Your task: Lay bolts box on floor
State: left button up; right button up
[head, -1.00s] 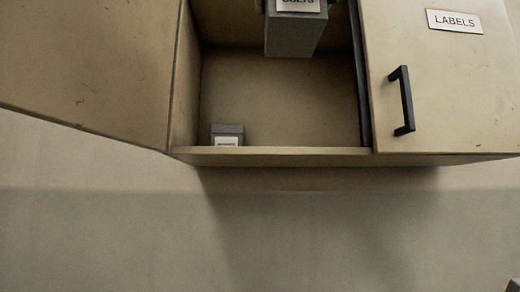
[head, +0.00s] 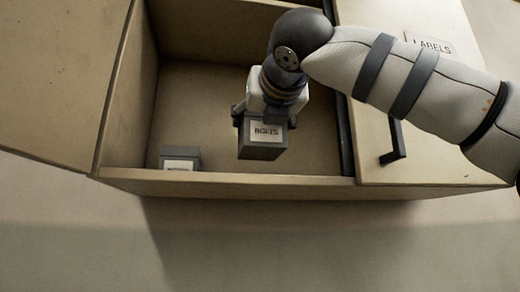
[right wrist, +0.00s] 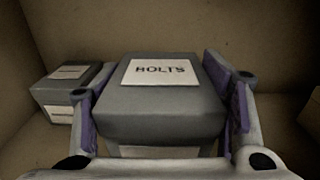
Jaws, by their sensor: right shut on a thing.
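The bolts box (head: 262,151) is a grey box with a white label, in the open cabinet compartment in the head view. My right gripper (head: 264,118) comes in from the right and is shut on it, a finger on each side. The box is held above the compartment floor. In the right wrist view the bolts box (right wrist: 160,113) fills the middle between the two purple-padded fingers of my right gripper (right wrist: 165,105). My left gripper is not in view.
A second grey box (head: 180,158) with a white label stands in the compartment's left corner; it also shows in the right wrist view (right wrist: 58,88). The cabinet's front ledge (head: 230,186) runs below. A door (head: 450,150) labelled LABELS with a black handle (head: 396,142) is at right.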

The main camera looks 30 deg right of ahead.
aim_at(262, 156)
jog(key=f, duration=0.1)
jog(key=w+f, duration=0.1)
jog(key=f, duration=0.3)
jog(key=shift+w+d+b, duration=0.25)
jog(key=shift+d+b, duration=0.1)
jog(key=shift+d, duration=0.05)
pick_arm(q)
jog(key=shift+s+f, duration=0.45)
pick_arm(e)
jog(key=shift+s+r, duration=0.1)
jog(key=o, duration=1.4)
